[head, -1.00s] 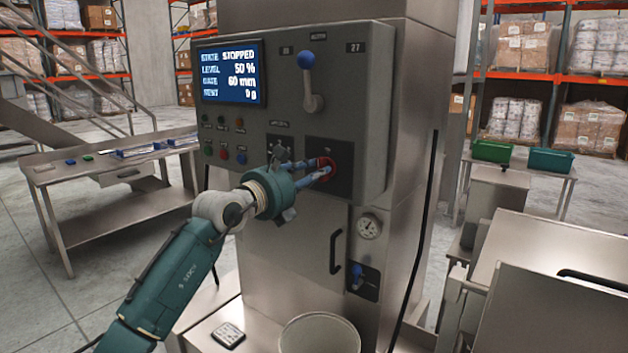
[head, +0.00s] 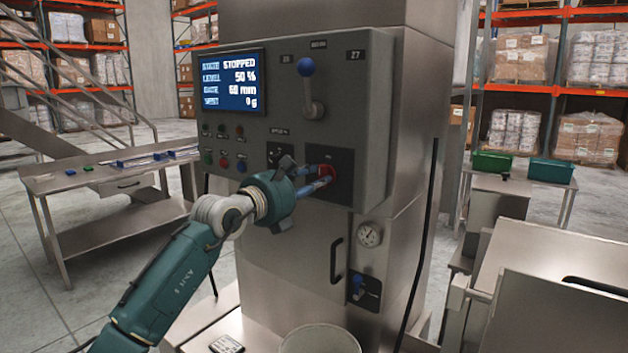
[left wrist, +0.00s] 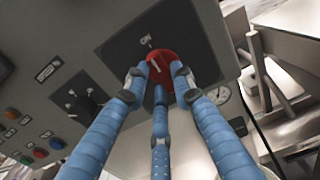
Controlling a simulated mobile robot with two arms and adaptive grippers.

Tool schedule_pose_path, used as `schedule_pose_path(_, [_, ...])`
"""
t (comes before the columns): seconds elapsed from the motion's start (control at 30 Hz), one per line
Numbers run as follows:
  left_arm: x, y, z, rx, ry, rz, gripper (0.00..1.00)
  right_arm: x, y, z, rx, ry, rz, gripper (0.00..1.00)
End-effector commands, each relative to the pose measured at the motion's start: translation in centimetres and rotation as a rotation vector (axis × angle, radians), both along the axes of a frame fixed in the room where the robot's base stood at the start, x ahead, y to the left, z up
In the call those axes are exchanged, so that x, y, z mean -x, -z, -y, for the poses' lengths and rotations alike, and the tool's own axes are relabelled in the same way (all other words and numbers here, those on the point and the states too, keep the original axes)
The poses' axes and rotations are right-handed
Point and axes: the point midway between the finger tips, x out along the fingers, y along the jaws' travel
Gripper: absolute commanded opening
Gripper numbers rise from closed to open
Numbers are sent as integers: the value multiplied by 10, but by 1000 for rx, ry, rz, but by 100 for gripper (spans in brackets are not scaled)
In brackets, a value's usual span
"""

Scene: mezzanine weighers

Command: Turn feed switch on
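The feed switch is a red round knob (left wrist: 161,68) on a dark plate marked ON, on the grey control panel; it also shows in the head view (head: 330,172), partly behind blue fingers. My left gripper (head: 326,176) is at the knob. In the left wrist view its three blue fingers (left wrist: 160,82) close around the knob's rim, two at the sides and one below. A pale line on the knob points roughly up toward the ON label. The display (head: 231,81) reads STOPPED, 50 %, 60 mm, 0 g. My right gripper is not in view.
A blue-knobbed lever (head: 308,85) stands above the switch, and a black selector (left wrist: 80,103) sits beside it. Small coloured buttons (head: 223,160) are on the panel's left. A gauge (head: 369,235), black handle (head: 337,260) and white bucket (head: 320,340) are below.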

Motion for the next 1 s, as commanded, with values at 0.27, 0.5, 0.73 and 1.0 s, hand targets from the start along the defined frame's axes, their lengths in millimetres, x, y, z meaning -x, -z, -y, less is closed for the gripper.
schedule_pose_path(0.27, [0, 0, 0, 2, 0, -1, 42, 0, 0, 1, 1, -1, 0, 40])
schedule_pose_path(0.5, [7, 0, -6, 3, 0, 1, 42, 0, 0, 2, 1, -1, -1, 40])
schedule_pose_path(0.73, [41, 1, -32, 1, -1, 1, 42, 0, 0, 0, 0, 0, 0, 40])
schedule_pose_path(1.0, [83, 1, -61, 1, -1, -1, 42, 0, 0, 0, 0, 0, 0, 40])
